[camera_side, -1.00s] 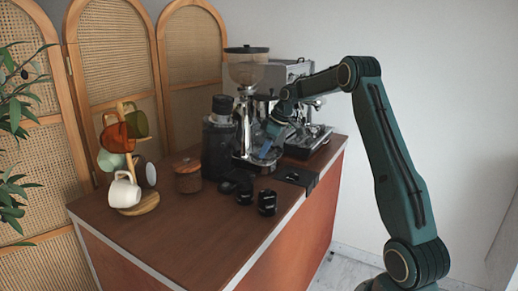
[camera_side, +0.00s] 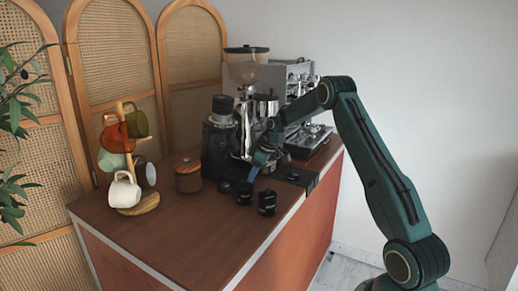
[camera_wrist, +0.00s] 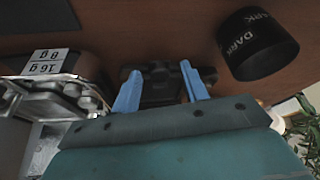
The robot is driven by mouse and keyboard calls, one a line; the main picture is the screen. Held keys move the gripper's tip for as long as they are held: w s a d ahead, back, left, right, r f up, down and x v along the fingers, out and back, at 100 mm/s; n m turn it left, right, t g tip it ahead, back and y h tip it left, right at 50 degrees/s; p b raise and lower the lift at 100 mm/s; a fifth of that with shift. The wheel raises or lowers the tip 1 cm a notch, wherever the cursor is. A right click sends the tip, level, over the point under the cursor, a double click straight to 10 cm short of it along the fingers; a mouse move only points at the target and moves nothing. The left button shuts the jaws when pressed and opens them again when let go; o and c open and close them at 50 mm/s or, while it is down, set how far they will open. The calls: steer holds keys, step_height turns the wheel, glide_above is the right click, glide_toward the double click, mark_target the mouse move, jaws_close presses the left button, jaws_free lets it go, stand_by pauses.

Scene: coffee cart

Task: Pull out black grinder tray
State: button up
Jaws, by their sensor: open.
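My gripper (camera_wrist: 160,76) is open, with its two blue fingers apart. In the side view it points down (camera_side: 254,172) in front of the grinder (camera_side: 247,68), low over the counter. In the wrist view a black part (camera_wrist: 158,90) with a knobbed edge lies between the fingers. It looks like the grinder tray, but I cannot tell for sure. A gap shows on both sides of it, and no grip is visible. In the side view my gripper hides part of the grinder's base, so the tray is not clear there.
Two small black canisters (camera_side: 267,203) stand on the counter in front of the gripper; one marked DARK (camera_wrist: 258,45) is close by the right finger. The espresso machine (camera_side: 305,112) is behind right. A dark grinder-like machine (camera_side: 219,145) stands left. The front left counter is clear.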

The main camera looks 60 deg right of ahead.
jaws_close()
steer(key=shift+s, duration=3.85)
jaws_free()
steer(key=v, duration=1.3)
steer(key=shift+s+r, duration=0.15)
steer(key=shift+r, duration=0.2)
steer(key=shift+a, duration=0.1)
